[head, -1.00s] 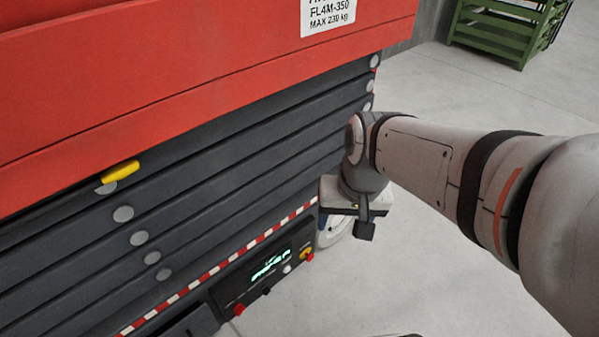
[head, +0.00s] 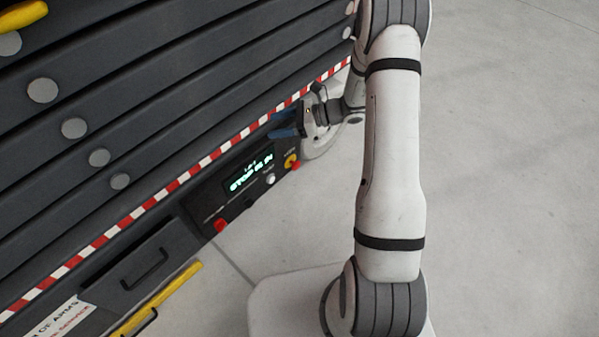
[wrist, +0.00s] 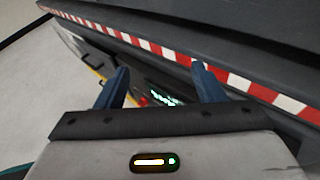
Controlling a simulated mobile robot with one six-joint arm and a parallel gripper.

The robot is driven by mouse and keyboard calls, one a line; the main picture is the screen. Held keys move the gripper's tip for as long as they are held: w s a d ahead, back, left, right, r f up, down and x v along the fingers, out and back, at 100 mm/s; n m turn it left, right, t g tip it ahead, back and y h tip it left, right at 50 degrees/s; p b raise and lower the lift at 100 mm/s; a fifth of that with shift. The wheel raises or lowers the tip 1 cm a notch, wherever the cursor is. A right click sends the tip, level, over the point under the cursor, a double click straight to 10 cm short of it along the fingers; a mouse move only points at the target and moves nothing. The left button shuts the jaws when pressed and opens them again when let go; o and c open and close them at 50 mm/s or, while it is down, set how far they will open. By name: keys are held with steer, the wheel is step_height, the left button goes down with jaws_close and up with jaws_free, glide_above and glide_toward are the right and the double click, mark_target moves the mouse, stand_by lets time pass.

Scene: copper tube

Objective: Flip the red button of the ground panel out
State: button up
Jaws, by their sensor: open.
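The ground panel (head: 243,194) is a dark box low on the lift's side, with a lit green display (head: 250,174) that seems to read "STOP IS IN". A red button on a yellow base (head: 292,162) sits at its right end. A second red knob (head: 220,226) is at its lower left. My gripper (head: 274,125) is open and empty, its blue fingers above the panel's right end and apart from the buttons. In the wrist view the green display (wrist: 165,97) shows between the fingers, with a small red part (wrist: 143,101) beside the left finger; which one is unclear.
A red-and-white striped edge (head: 180,180) runs above the panel, under the dark slats. A drawer with a handle (head: 145,270) and a yellow bar (head: 160,300) lie at lower left. The floor to the right is clear.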

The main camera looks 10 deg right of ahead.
steer(key=w+d+f+m+t+b, duration=0.2)
steer(key=f+m+t+b, duration=0.15)
steer(key=f, duration=0.55)
steer(key=w+d+f+m+t+b, duration=0.2)
steer(key=w+d+f+m, duration=0.15)
steer(key=f, duration=0.55)
steer(key=m+t+h+b, duration=0.45)
steer(key=m+t, duration=0.25)
steer(key=m, duration=0.3)
glide_toward(298, 166)
steer(key=x, duration=0.4)
steer(key=shift+g+y, duration=0.25)
steer(key=b+x, duration=0.2)
steer(key=x, duration=0.3)
steer(key=shift+w+a+f+b, duration=0.15)
steer(key=shift+w+b, duration=0.2)
steer(key=shift+b, duration=0.05)
steer(key=shift+w+a, duration=0.25)
steer(key=shift+w, duration=0.15)
